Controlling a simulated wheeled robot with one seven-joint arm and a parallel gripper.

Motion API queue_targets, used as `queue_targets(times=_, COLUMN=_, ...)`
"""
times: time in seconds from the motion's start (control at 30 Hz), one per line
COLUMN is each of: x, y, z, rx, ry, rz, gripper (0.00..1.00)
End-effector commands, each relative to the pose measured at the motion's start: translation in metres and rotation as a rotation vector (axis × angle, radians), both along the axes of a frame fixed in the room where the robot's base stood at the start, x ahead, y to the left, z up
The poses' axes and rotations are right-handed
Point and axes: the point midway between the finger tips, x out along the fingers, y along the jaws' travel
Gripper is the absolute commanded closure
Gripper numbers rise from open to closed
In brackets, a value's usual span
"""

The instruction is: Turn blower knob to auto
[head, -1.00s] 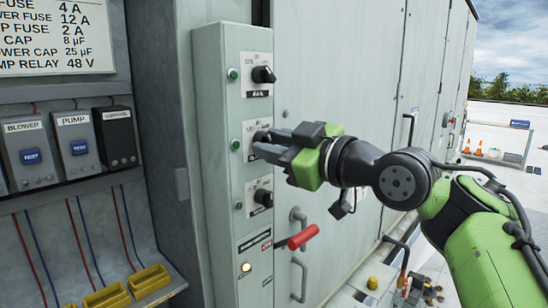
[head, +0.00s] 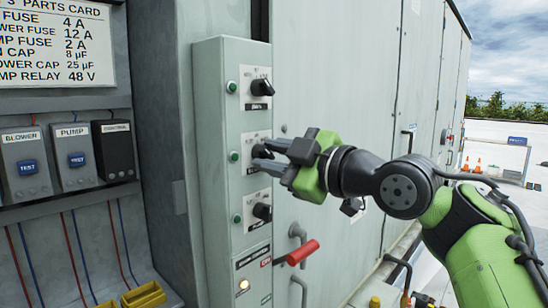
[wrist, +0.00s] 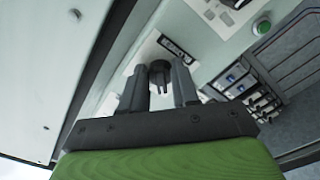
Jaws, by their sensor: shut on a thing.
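The grey control panel (head: 218,190) carries three black knobs in a column, each on a white plate with a green lamp to its left. My gripper (head: 271,157) is at the middle knob (head: 260,151) and partly covers it and its plate. In the wrist view, this knob (wrist: 160,70) sits between the two fingers of my gripper (wrist: 161,84), which are shut on it. The top knob (head: 262,88) and bottom knob (head: 262,212) are free. The middle knob's label and pointer setting cannot be read.
A red-handled lever (head: 302,253) sticks out below the knobs. An open bay on the left holds the blower box (head: 26,165), the pump box (head: 77,160), wires and yellow trays (head: 144,295). Tall grey doors (head: 340,80) stand right of the panel.

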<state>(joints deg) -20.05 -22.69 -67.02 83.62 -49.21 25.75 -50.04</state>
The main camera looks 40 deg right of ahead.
Motion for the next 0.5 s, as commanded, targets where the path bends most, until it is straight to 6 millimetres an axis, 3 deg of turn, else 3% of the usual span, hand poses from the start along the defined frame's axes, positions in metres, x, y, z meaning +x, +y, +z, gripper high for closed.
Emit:
queue_targets(times=0.13, x=0.0002, y=0.0004, z=-0.0003, rx=-0.001, ry=0.001, rz=0.001, gripper=1.0)
queue_targets(times=0.17, x=0.0002, y=0.0004, z=-0.0003, rx=-0.001, ry=0.001, rz=0.001, gripper=0.69)
queue_targets(times=0.3, x=0.0002, y=0.0003, z=-0.0002, rx=0.0, ry=0.001, rz=0.001, gripper=0.47)
queue_targets(times=0.5, x=0.0001, y=0.0003, z=0.0, rx=0.001, ry=0.001, rz=0.001, gripper=0.46)
